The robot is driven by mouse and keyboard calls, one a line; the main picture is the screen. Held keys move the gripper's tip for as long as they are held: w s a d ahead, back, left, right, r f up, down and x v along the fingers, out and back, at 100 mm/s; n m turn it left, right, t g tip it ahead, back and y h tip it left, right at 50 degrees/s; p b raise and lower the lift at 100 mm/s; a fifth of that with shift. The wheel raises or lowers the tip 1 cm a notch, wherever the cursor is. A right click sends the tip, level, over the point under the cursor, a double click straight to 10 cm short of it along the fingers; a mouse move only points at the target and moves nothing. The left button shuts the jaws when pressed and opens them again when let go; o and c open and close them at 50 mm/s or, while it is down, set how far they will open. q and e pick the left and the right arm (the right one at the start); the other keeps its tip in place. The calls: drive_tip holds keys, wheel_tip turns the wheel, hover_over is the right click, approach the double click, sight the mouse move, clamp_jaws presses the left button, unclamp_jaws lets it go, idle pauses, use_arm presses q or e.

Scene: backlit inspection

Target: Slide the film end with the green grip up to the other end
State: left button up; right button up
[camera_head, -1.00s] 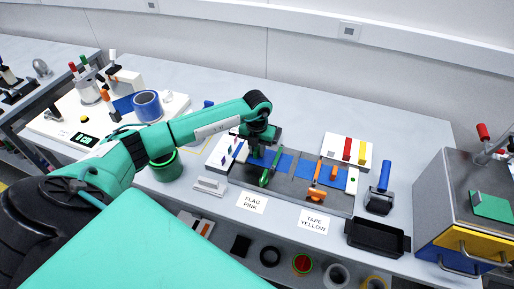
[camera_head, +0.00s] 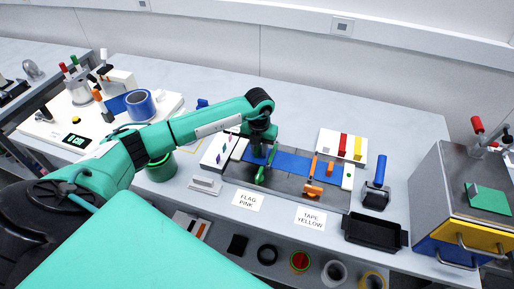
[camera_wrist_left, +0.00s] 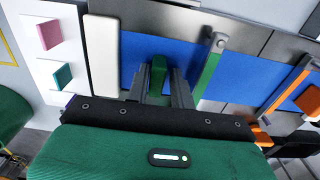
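The blue film (camera_head: 290,163) lies on a dark grey splicing plate (camera_head: 290,190) in the head view. My left gripper (camera_head: 258,150) is down over its left part. In the left wrist view, the green grip (camera_wrist_left: 158,75) stands between the fingers of my left gripper (camera_wrist_left: 160,88), which look closed against its sides. A green clamp lever (camera_head: 266,168) crosses the film just right of the gripper. An orange lever (camera_head: 312,170) crosses it further right. A small orange grip (camera_head: 329,170) sits on the right-hand film. The film looks continuous between gripper and orange lever; the exact meeting line is unclear.
White cards reading FLAG PINK (camera_head: 248,201) and TAPE YELLOW (camera_head: 311,218) lie in front. A tape block with red and yellow strips (camera_head: 343,146) stands behind. A blue-handled roller (camera_head: 377,190) and black tray (camera_head: 375,230) stand right.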

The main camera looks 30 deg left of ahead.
use_arm(q)
drive_tip(key=shift+r, duration=0.1)
drive_tip(key=shift+r, duration=0.3)
wheel_tip(320, 180, up, 13)
drive_tip(key=b, duration=0.3)
drive_tip(key=shift+b, duration=0.3)
drive_tip(key=shift+f, duration=0.1)
